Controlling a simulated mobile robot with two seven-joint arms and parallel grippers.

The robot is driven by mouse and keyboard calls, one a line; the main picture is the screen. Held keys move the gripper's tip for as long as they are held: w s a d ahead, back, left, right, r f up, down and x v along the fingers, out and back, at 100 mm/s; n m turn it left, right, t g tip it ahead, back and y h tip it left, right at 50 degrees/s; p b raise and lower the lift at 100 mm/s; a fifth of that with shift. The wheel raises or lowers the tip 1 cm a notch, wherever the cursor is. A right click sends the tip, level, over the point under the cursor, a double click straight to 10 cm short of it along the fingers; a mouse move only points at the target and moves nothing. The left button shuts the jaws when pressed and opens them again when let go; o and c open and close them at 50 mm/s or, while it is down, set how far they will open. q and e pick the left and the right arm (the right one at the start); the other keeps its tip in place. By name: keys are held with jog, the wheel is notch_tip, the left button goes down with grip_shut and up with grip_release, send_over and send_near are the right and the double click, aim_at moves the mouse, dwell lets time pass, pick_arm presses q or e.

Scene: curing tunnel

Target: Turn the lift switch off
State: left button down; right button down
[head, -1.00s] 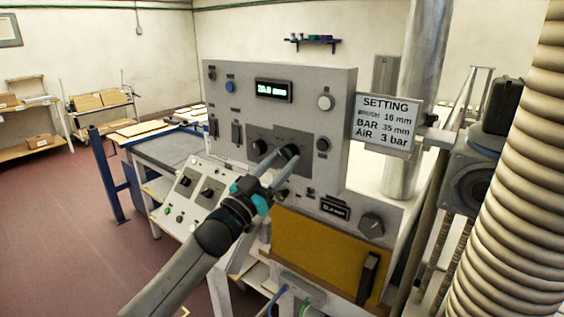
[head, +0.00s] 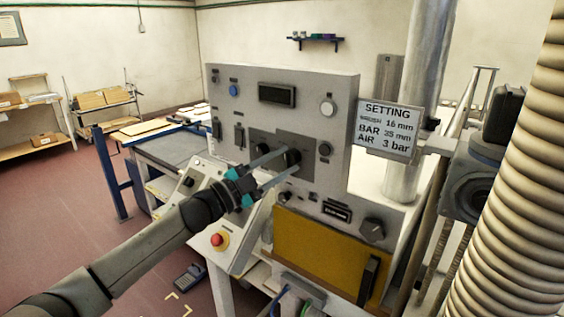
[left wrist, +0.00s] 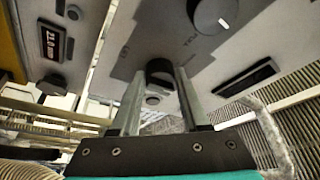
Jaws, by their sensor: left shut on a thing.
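My left gripper (head: 287,160) reaches the grey control panel (head: 340,120) in the head view, its two long fingers shut on a black rotary knob (head: 293,157) on a darker plate. In the left wrist view the same knob (left wrist: 160,72) sits between the fingertips (left wrist: 155,78). Its pointer and label are not readable, so I cannot tell whether it is the lift switch. The upper display (head: 276,94) is dark. A larger knob with a white mark (left wrist: 212,14) shows in the wrist view. My right gripper is not in view.
A setting sign (head: 387,128) stands right of the panel. A red button (head: 219,240) sits on the lower console left of it. A yellow panel (head: 315,255) is below. A ribbed hose (head: 515,190) fills the right side. The floor at left is open.

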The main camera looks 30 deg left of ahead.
pick_arm(q)
jog(key=shift+m, duration=0.4)
jog(key=shift+c, duration=2)
grip_release()
jog(key=shift+s+a+f, duration=0.15)
jog(key=shift+s+a, duration=0.05)
jog(key=shift+s, duration=0.2)
jog(key=b+v, duration=0.2)
jog(key=v, duration=1.2)
jog(key=shift+a, duration=0.2)
jog(key=shift+s, duration=0.15)
